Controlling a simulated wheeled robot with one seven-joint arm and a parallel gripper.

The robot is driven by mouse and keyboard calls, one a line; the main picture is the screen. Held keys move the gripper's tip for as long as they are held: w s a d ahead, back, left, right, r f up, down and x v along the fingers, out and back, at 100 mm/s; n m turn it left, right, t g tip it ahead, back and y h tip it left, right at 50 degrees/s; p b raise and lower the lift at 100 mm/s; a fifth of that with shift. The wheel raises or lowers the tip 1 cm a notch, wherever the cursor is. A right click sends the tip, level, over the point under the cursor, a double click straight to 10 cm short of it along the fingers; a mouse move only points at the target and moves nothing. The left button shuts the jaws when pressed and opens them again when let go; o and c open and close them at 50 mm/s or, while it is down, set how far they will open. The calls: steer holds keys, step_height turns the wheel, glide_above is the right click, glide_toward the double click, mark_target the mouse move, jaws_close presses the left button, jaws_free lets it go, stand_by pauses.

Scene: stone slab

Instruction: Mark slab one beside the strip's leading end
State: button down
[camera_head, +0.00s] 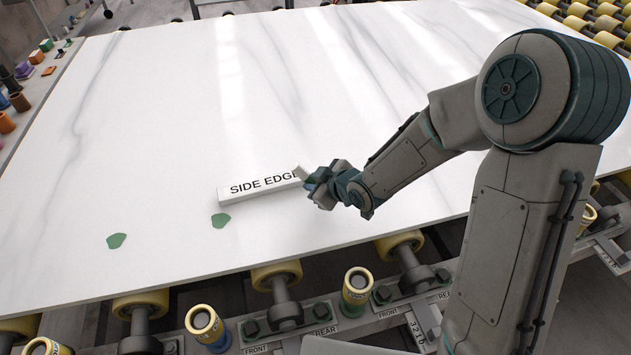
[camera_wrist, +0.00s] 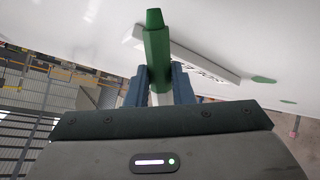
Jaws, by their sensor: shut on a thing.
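The large white slab (camera_head: 330,90) with grey veins lies flat across the rollers. A white strip lettered SIDE EDGE (camera_head: 245,198) lies on it near the front edge; it also shows behind the marker in the wrist view (camera_wrist: 190,58). My gripper (camera_head: 313,184) is at the strip's right end, partly covering it. It is shut on a green marker (camera_wrist: 157,50), which points up in the wrist view. Whether its tip touches the slab I cannot tell. Two green marks lie on the slab, one just below the strip (camera_head: 221,220) and one farther left (camera_head: 116,240).
A side ledge at the left holds several coloured blocks and cylinders (camera_head: 20,102). Rollers with yellow ends (camera_head: 277,274) run below the slab's front edge, with yellow-topped posts (camera_head: 357,285) and FRONT and REAR labels. The slab beyond the strip is clear.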

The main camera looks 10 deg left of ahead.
mark_target(300, 174)
steer(key=shift+f+b, duration=0.55)
steer(key=shift+b, duration=0.1)
stand_by(1.4)
steer(key=shift+w+a+b, duration=0.1)
steer(key=shift+a+b, duration=0.35)
steer(key=shift+a, duration=0.15)
stand_by(0.8)
steer(key=shift+a+b, duration=0.25)
steer(key=shift+b, duration=0.15)
steer(key=shift+a+f+b, duration=0.1)
steer(key=shift+f+b, duration=0.1)
steer(key=shift+b, duration=0.15)
steer(key=shift+a+b, duration=0.65)
steer(key=shift+b, duration=0.1)
stand_by(1.5)
step_height(300, 174, up, 7)
steer(key=p, duration=0.6)
steer(key=shift+f, duration=0.2)
steer(key=shift+a+r+p, duration=0.25)
steer(key=shift+p, duration=0.1)
